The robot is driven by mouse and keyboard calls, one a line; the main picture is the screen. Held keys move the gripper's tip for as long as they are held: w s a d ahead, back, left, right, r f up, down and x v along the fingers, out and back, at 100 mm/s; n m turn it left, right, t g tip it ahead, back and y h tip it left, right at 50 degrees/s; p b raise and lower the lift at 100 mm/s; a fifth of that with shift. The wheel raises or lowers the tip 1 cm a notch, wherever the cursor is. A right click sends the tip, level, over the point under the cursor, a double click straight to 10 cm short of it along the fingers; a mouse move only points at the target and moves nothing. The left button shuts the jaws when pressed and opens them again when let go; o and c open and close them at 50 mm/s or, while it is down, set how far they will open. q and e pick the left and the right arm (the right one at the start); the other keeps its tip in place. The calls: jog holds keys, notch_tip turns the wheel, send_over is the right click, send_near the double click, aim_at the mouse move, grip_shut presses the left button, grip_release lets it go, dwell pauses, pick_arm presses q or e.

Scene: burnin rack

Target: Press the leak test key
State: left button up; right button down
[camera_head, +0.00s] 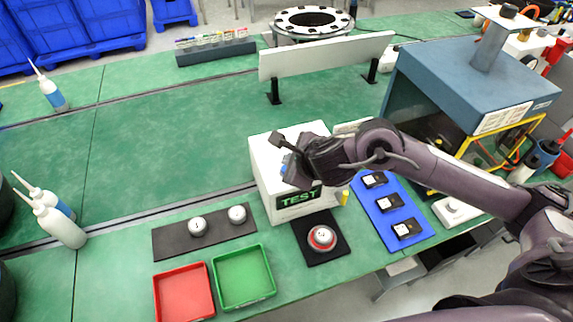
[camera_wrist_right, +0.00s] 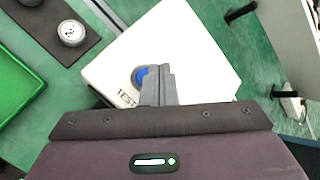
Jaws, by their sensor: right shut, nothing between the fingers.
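The white test box (camera_head: 262,165) stands on the green bench, with a dark "TEST" display (camera_head: 297,198) on its front. In the right wrist view the box's white top (camera_wrist_right: 185,45) fills the middle. A round blue key (camera_wrist_right: 138,77) sits on that top beside printed "TEST" lettering. My right gripper (camera_wrist_right: 158,72) is shut and empty, its fingertips over the box next to the blue key and partly covering it. In the head view the right gripper (camera_head: 288,165) is above the box top. Whether the fingers touch the key cannot be told. My left gripper is not in view.
A dark mat (camera_head: 170,242) with two round metal parts, a red tray (camera_head: 184,294) and a green tray (camera_head: 243,278) lie left of the box. A black pad with a red-ringed part (camera_head: 321,238) is in front. A blue mat (camera_head: 378,222) with black modules lies right.

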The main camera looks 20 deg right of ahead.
jog(key=shift+r, duration=0.1)
notch_tip(320, 180, up, 5)
jog(key=p, duration=0.4)
dwell(0.3)
dwell(0.8)
